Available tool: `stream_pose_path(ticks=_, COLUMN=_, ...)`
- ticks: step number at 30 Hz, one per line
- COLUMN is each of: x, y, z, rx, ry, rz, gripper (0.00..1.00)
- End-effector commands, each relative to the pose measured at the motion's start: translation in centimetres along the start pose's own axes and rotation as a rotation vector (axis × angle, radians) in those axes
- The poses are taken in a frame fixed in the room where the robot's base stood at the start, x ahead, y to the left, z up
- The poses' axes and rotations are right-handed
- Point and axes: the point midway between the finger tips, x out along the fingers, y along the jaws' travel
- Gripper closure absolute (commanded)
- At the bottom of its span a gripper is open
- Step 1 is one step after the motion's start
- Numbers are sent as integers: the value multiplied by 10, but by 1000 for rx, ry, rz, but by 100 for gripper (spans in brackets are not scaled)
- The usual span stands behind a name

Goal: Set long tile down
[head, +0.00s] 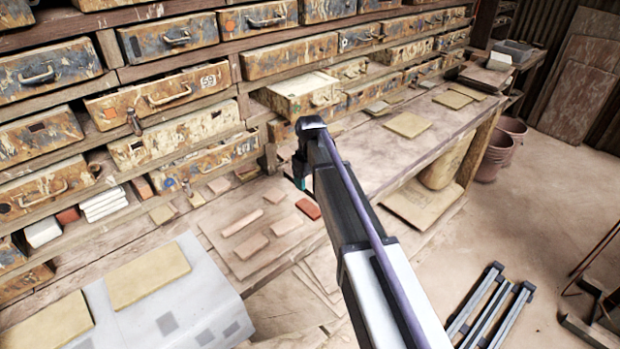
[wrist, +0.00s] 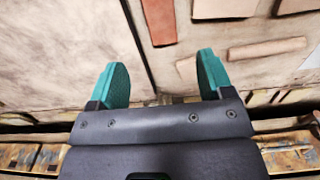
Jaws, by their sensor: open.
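A long, narrow, pale pinkish tile (head: 242,222) lies flat on the workbench among shorter tiles. It also shows in the wrist view (wrist: 267,48), to the right of my fingertips and apart from them. In the head view my gripper (head: 300,184) hangs above the bench, to the right of the long tile and near the drawers. Most of its fingers are hidden behind the wrist there.
A red-orange tile (head: 308,208) and shorter pinkish tiles (head: 286,225) lie near the long tile. A grey-white slab (head: 180,310) with yellowish tiles is at lower left. Drawers (head: 185,90) line the back. The bench (head: 355,160) is mostly clear to the right.

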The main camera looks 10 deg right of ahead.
Motion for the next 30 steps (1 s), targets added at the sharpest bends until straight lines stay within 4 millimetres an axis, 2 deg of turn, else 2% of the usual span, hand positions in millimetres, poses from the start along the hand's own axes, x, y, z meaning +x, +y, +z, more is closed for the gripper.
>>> stream_pose_path(ticks=1, x=-8, y=0, z=0, rx=0, ry=0, rz=0, gripper=26)
stream_pose_path(ticks=5, x=-5, y=-3, z=5, rx=7, ry=0, rz=0, gripper=26)
stream_pose_path(ticks=7, x=-4, y=-17, z=31, rx=47, ry=0, rz=0, gripper=26)
stream_pose_path(ticks=8, x=-4, y=-27, z=49, rx=78, ry=-1, rz=0, gripper=26)
stream_pose_path(ticks=12, x=-4, y=-88, z=158, rx=291, ry=-1, rz=0, gripper=26)
stream_pose_path(ticks=15, x=-4, y=-121, z=217, rx=427, ry=-1, rz=1, gripper=26)
stream_pose_path(ticks=16, x=-4, y=-127, z=228, rx=456, ry=-1, rz=1, gripper=26)
stream_pose_path(ticks=19, x=-4, y=-135, z=243, rx=508, ry=0, rz=1, gripper=26)
stream_pose_path(ticks=30, x=-4, y=-133, z=239, rx=510, ry=-1, rz=1, gripper=26)
